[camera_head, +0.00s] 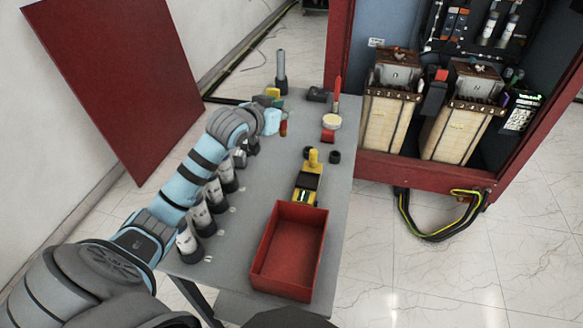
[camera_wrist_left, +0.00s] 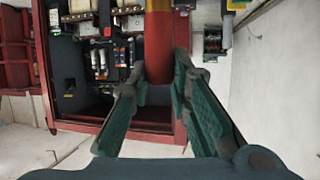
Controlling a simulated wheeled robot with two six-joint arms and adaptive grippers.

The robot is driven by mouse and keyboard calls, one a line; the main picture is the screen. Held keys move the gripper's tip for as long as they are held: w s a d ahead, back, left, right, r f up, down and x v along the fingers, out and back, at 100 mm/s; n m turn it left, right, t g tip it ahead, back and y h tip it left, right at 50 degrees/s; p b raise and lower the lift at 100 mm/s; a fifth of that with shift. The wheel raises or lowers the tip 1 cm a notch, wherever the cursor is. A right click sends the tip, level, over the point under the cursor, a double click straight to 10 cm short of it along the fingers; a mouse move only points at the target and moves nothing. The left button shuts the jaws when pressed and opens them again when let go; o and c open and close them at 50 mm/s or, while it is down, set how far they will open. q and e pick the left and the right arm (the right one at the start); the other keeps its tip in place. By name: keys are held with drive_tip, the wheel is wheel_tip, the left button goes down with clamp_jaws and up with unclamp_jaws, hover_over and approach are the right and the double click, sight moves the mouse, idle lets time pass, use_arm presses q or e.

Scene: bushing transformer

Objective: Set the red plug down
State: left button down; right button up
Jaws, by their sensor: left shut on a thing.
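The red plug (camera_wrist_left: 160,48) is an upright red cylinder between the fingers of my left gripper (camera_wrist_left: 160,78) in the left wrist view. In the head view the left gripper (camera_head: 279,118) is over the far part of the grey table, shut on the plug. Only a small red-orange piece of the plug (camera_head: 283,129) shows there, beside the fingers. The plug's full length is hidden, and I cannot tell whether its lower end touches the tabletop. My right gripper is not in view.
The grey table (camera_head: 255,205) holds an empty red tray (camera_head: 290,252), a yellow-and-black device (camera_head: 308,186), and several grey-white cylinders (camera_head: 203,218) along its left edge. A tall grey cylinder (camera_head: 281,68) stands at the far end. A red open cabinet (camera_head: 342,50) stands beyond on the right.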

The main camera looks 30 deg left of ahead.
use_arm(q)
wheel_tip(320, 180, down, 19)
drive_tip(key=b, duration=0.4)
drive_tip(key=shift+s+r, duration=0.1)
drive_tip(key=shift+r, duration=0.1)
drive_tip(key=shift+f, duration=0.1)
drive_tip(key=c, duration=1.5)
unclamp_jaws()
drive_tip(key=shift+s+r, duration=0.15)
drive_tip(key=shift+r, duration=0.05)
drive_tip(key=p+v, duration=0.4)
drive_tip(key=v, duration=0.7)
drive_tip(key=shift+s+r, duration=0.15)
drive_tip(key=shift+s, duration=0.15)
